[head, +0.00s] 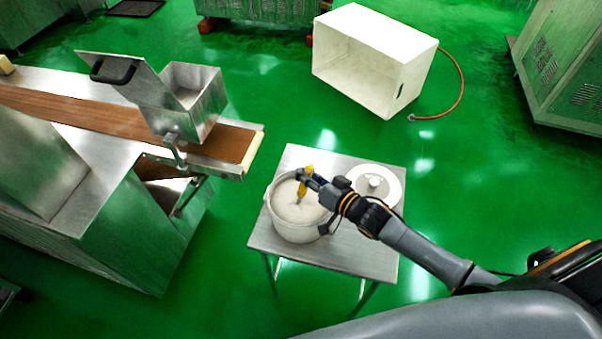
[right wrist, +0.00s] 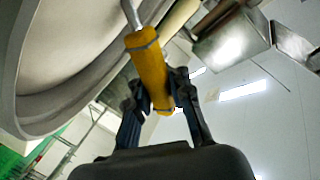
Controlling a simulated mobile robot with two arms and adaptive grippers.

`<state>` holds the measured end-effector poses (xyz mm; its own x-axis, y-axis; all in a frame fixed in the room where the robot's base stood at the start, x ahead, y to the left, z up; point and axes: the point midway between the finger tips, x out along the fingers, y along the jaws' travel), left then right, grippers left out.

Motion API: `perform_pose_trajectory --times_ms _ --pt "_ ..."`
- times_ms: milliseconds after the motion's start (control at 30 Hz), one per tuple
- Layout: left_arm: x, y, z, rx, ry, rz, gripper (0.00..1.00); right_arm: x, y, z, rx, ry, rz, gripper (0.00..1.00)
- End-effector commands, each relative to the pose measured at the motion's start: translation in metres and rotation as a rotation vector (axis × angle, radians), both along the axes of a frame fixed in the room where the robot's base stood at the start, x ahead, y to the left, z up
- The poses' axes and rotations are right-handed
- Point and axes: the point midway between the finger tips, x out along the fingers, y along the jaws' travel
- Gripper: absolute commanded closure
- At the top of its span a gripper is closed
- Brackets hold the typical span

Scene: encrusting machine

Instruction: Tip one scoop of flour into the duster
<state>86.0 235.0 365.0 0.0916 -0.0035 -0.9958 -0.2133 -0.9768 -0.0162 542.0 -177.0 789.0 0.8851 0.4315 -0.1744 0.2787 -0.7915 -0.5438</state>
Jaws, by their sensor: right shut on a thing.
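A pot of flour (head: 282,228) stands on a small steel table, filled with pale flour. My right gripper (head: 303,177) is over the pot, shut on the yellow handle of a scoop (head: 303,188). In the right wrist view the yellow scoop handle (right wrist: 150,72) sits between the two fingers (right wrist: 152,98), and the pot's rim (right wrist: 62,118) is close on the left. The scoop's lower end is at the flour; its bowl is not clearly seen. The duster (head: 195,100) is a steel box with an open lid, over the conveyor belt. My left gripper is not in view.
The steel table (head: 335,252) also bears a round white lid (head: 394,187) with a knob. The brown conveyor belt (head: 80,112) runs along the machine at left. A white open crate (head: 355,75) and red hose lie on the green floor. Green floor separates table and machine.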

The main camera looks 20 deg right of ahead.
Motion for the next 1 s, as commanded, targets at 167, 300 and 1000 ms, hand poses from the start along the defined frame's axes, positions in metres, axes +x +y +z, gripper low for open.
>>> perform_pose_trajectory --times_ms 167,300,1000 --pt "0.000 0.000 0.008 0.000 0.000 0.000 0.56 0.010 -0.010 0.003 0.091 0.079 0.002 1.00" --pt "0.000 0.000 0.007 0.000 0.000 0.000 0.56 0.017 -0.018 0.001 0.164 0.144 0.002 1.00" --pt "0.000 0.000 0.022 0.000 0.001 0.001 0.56 0.033 -0.036 0.033 0.349 0.307 0.000 1.00"
